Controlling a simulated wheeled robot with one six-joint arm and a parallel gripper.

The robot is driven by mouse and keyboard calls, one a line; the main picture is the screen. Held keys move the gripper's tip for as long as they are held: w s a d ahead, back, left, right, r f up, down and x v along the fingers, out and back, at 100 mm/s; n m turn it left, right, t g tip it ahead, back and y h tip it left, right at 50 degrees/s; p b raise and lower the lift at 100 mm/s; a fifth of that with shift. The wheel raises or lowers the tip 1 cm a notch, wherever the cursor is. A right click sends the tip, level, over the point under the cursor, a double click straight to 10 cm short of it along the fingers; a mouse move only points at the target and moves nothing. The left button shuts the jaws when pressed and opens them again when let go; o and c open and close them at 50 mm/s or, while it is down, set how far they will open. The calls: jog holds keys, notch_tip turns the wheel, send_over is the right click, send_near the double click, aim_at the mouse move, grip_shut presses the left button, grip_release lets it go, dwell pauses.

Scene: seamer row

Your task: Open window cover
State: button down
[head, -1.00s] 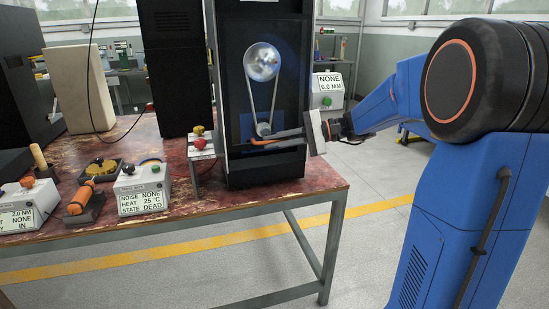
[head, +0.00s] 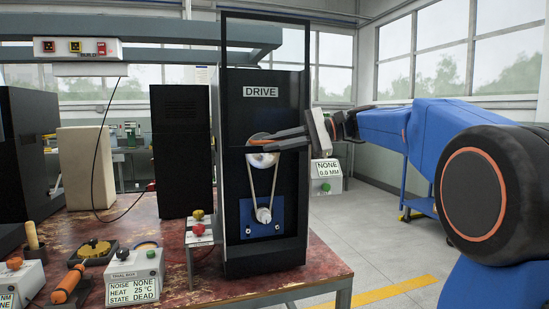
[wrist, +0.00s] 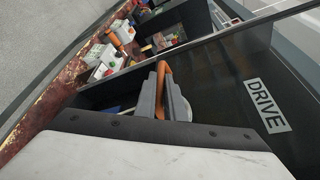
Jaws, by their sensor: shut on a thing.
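The window cover (head: 265,16) is a see-through panel in a thin black frame on the front of the black DRIVE cabinet (head: 290,88). Its upper part stands well above the cabinet top. My gripper (head: 285,139) comes in from the right, in front of the upper pulley, and is shut on the cover's copper-orange handle (head: 256,148). In the wrist view the handle (wrist: 164,76) lies between the grey fingers (wrist: 162,97). Below the gripper, the belt, the lower pulley (head: 263,214) and the blue plate (head: 249,228) show. The upper pulley (head: 259,160) is partly hidden.
A small post with yellow and red knobs (head: 198,230) stands close left of the cabinet. The trial box (head: 134,277) and orange-handled tool (head: 68,284) lie further left on the worn red table. An overhead beam (head: 150,36) crosses behind.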

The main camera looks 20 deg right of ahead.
jog(key=shift+r, duration=0.25)
jog(key=c, duration=2.1)
grip_release()
jog(key=shift+d, duration=0.15)
jog(key=v, duration=1.7)
jog(key=shift+d+f, duration=0.15)
